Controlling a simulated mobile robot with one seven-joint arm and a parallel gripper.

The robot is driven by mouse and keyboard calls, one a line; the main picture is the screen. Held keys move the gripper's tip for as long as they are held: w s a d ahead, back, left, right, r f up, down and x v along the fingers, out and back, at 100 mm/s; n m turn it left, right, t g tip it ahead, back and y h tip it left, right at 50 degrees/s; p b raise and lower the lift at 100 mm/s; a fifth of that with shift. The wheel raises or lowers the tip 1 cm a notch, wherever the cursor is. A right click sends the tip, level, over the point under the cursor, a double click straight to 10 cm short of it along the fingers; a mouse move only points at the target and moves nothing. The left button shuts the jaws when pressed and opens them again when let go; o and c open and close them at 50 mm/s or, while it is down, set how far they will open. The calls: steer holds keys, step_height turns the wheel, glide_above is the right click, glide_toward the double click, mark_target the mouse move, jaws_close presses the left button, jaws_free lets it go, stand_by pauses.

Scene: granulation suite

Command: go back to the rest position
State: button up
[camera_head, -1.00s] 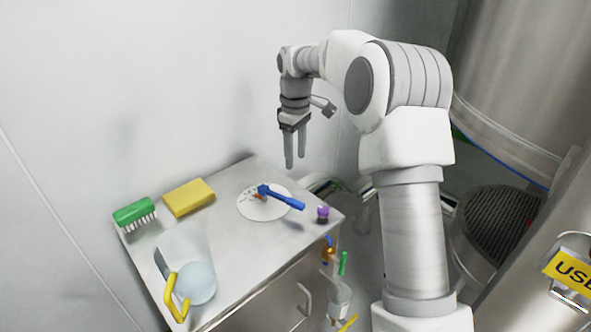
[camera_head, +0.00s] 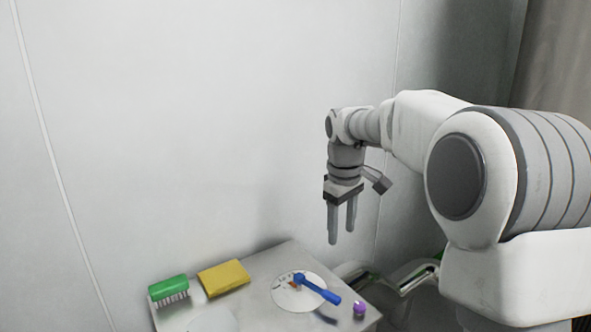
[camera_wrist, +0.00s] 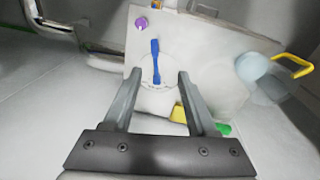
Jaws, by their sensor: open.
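My gripper (camera_head: 341,222) hangs fingers down in the head view, above the back right part of the cabinet top. Its two fingers are apart with nothing between them. In the wrist view, my gripper (camera_wrist: 158,88) also shows spread and empty. Below it, a blue-handled tool (camera_head: 318,289) lies across a white round disc (camera_head: 290,299) with small marks. The tool also shows in the wrist view (camera_wrist: 155,60). My fingers are clear of both.
The metal cabinet top (camera_head: 262,263) also holds a green brush (camera_head: 168,286), a yellow sponge (camera_head: 223,278) and a purple-capped item (camera_head: 359,308). The wrist view shows a yellow handle (camera_wrist: 295,66) beside a pale round vessel (camera_wrist: 251,67). The wall stands close behind.

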steer(key=s+d+r+m+t+p, duration=0.1)
steer(key=s+m, duration=0.3)
steer(key=s, duration=1)
steer(key=s+d+r+m+t+p, duration=0.2)
steer(key=s+r+m+t+p, duration=0.1)
steer(key=s, duration=1.1)
steer(key=shift+s+r+m, duration=0.4)
steer(key=shift+r+m, duration=0.05)
steer(key=shift+m, duration=0.15)
